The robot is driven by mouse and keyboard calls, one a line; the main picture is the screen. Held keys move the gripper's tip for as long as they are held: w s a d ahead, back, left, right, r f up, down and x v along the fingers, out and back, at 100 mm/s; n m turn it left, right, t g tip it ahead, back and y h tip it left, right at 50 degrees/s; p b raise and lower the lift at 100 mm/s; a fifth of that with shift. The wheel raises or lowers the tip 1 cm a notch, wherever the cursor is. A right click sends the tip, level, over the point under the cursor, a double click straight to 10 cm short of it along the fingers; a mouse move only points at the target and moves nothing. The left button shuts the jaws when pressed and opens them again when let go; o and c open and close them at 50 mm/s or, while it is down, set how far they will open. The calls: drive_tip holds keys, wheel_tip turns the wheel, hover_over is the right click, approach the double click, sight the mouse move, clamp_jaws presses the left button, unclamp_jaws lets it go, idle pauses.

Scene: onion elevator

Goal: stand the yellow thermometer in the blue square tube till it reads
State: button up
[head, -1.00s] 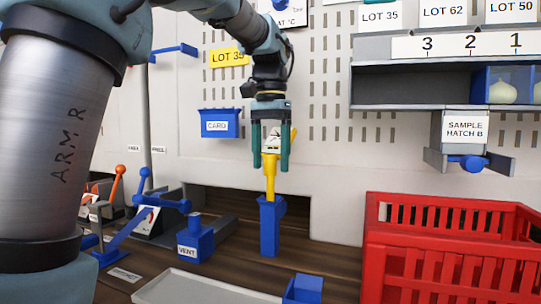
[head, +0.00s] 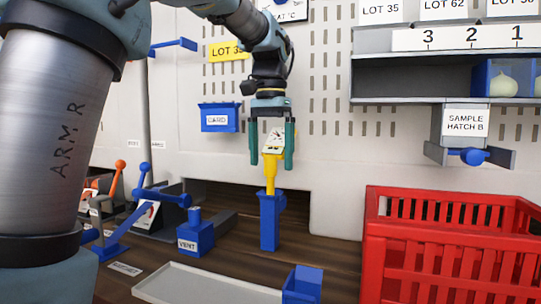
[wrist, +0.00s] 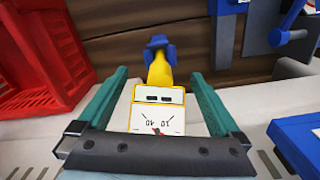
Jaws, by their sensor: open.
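The yellow thermometer (head: 270,172) stands upright with its lower end in the blue square tube (head: 269,222) on the dark wooden bench. My gripper (head: 271,160) is open, with one teal finger on each side of the thermometer head and a gap on both sides. In the wrist view the blue tube (wrist: 159,44) shows beyond the thermometer's yellow stem.
A red crate (head: 450,196) stands at the right. A blue VENT block (head: 196,236), levers and a shallow grey tray (head: 205,284) are to the left and front. A small blue box (head: 303,284) stands at the tray's right end. A blue CARD holder (head: 219,117) hangs on the wall.

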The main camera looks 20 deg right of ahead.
wheel_tip(320, 180, up, 11)
idle(0.5)
drive_tip(key=shift+f, duration=0.15)
